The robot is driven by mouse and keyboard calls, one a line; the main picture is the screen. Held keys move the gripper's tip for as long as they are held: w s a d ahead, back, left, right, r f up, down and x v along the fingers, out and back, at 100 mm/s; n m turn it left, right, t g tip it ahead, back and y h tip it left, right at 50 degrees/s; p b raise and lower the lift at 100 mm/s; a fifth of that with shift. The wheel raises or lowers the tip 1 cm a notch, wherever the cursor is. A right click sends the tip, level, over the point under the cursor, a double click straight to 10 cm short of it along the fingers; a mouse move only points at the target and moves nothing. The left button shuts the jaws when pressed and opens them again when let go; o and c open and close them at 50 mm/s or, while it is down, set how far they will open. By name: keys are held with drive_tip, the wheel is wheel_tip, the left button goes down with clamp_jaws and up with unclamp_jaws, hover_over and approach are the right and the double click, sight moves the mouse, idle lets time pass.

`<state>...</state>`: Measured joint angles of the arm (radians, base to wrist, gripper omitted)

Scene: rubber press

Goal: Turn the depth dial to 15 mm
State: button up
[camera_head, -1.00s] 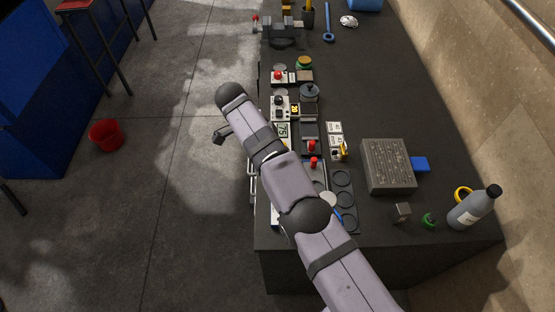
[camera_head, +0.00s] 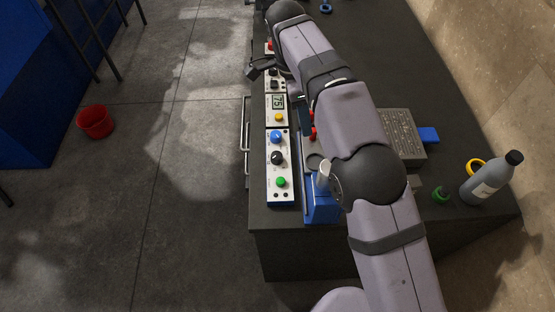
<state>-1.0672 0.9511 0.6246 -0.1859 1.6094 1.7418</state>
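A narrow white control panel (camera_head: 271,170) runs along the table's left edge. It carries a blue knob (camera_head: 276,137), a black knob (camera_head: 277,157) and a green button (camera_head: 281,182). Above it is a unit with a display reading about 75 (camera_head: 278,103) and a yellow button (camera_head: 279,117). I cannot read any dial label or mm scale, so which knob is the depth dial is unclear. My gripper (camera_head: 260,69) is dark and small, at the table's left edge beyond the display. Its fingers are too small to tell open from shut. My arm hides the controls farther back.
A blue press-like device (camera_head: 322,208) with a pale handle stands right of the panel. A red bucket (camera_head: 95,122) stands on the floor.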

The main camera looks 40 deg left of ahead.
sight(277, 155)
drive_tip(key=s+f+n, duration=0.1)
drive_tip(key=f+n, duration=0.1)
drive_tip(key=n, duration=0.2)
drive_tip(key=s+a+f+n+g, duration=0.1)
drive_tip(key=s+f+n, duration=0.1)
drive_tip(key=n, duration=0.2)
drive_tip(key=s+a+f+n+g+y, duration=0.1)
drive_tip(key=s+f+n, duration=0.1)
drive_tip(key=n, duration=0.2)
drive_tip(key=shift+s+f+n, duration=0.1)
drive_tip(key=shift+s+n, duration=0.1)
drive_tip(key=shift+n, duration=0.1)
drive_tip(key=n, duration=0.1)
drive_tip(key=a+n, duration=0.1)
drive_tip(key=n, duration=0.1)
drive_tip(key=shift+w+y, duration=0.1)
drive_tip(key=shift+y, duration=0.2)
drive_tip(key=n, duration=0.2)
drive_tip(key=shift+w+a+n, duration=0.1)
drive_tip(key=shift+n, duration=0.2)
drive_tip(key=shift+f, duration=0.1)
drive_tip(key=shift+s+a+f+p, duration=0.1)
drive_tip(key=shift+f+p, duration=0.65)
drive_tip(key=shift+f, duration=1.05)
drive_tip(key=shift+s+f+p, duration=0.1)
drive_tip(key=shift+f+p, duration=0.65)
drive_tip(key=shift+f, duration=1)
